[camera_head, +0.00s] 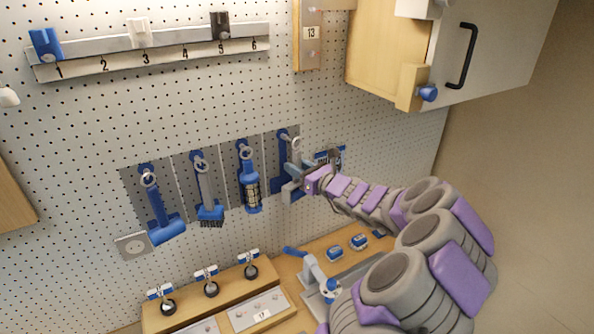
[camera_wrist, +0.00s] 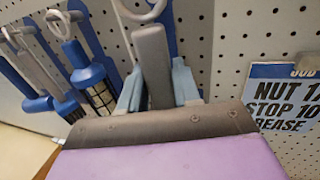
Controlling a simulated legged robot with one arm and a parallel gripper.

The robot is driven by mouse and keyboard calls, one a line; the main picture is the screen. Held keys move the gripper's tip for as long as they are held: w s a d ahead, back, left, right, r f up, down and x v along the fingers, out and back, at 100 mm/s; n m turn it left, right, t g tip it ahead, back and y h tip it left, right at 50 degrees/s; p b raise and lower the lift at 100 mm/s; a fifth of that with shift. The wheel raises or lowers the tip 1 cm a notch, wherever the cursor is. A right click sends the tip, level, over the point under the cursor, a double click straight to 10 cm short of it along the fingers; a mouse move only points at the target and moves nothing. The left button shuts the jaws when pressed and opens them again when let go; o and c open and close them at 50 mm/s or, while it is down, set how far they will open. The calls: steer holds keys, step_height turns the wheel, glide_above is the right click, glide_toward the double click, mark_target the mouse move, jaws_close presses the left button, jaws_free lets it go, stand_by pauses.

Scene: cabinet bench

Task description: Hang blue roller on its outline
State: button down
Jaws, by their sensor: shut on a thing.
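A blue strip (camera_wrist: 169,30) shows behind the finger. The lower end of the roller and much of its outline are hidden by my gripper. I cannot tell whether the ring bears the roller.
A blue lamp-like tool (camera_head: 249,185), a blue brush (camera_head: 208,200) and a blue T-shaped tool (camera_head: 160,215) hang to the left. A small sign (camera_wrist: 285,100) is close on the right. Below is a wooden bench (camera_head: 235,292) with fittings. A cabinet (camera_head: 385,45) hangs above right.

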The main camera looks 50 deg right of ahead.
steer(key=shift+w+d+f, duration=0.1)
steer(key=shift+w+d, duration=0.15)
steer(key=shift+d, duration=0.1)
steer(key=shift+w, duration=0.2)
steer(key=shift+w+a, duration=0.65)
steer(key=shift+a, duration=0.1)
steer(key=shift+w+d+f, duration=0.25)
steer(key=shift+w+d, duration=0.25)
steer(key=shift+w, duration=0.25)
steer(key=shift+d, duration=0.15)
